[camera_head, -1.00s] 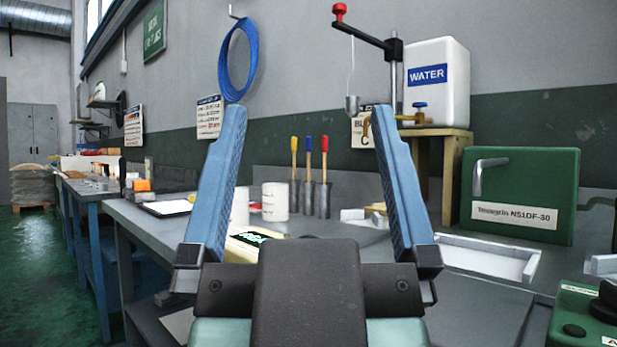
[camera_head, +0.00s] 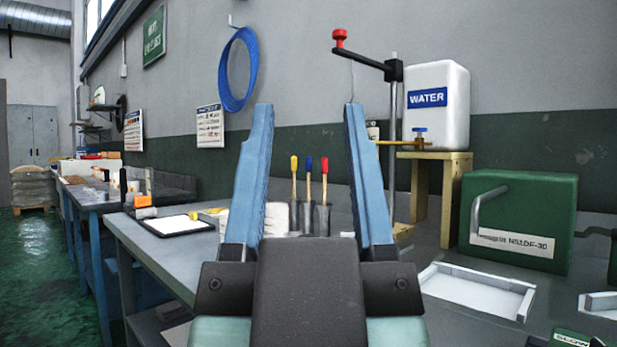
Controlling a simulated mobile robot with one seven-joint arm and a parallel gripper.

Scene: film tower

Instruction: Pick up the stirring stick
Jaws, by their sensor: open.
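Three sticks with wooden shafts stand upright in a row, each in a dark grey holder (camera_head: 323,220) on the bench. Their tips differ: one yellow-tipped stick (camera_head: 294,178), one red-tipped stick (camera_head: 308,178) and one blue-tipped stick (camera_head: 324,180). I cannot tell which is the stirring stick. My gripper (camera_head: 308,106) has two blue fingers pointing up and away, apart and with nothing between them. In the picture the sticks show in the gap between the fingers, farther off on the bench. The lower ends of the holders are partly hidden behind my gripper's dark body.
A white cup (camera_head: 276,218), partly hidden by the left finger, is beside the holders. To the right are a stand with a red knob (camera_head: 340,36), a water container (camera_head: 437,100) on a wooden stool, a green box (camera_head: 520,215) and a white tray (camera_head: 475,290).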

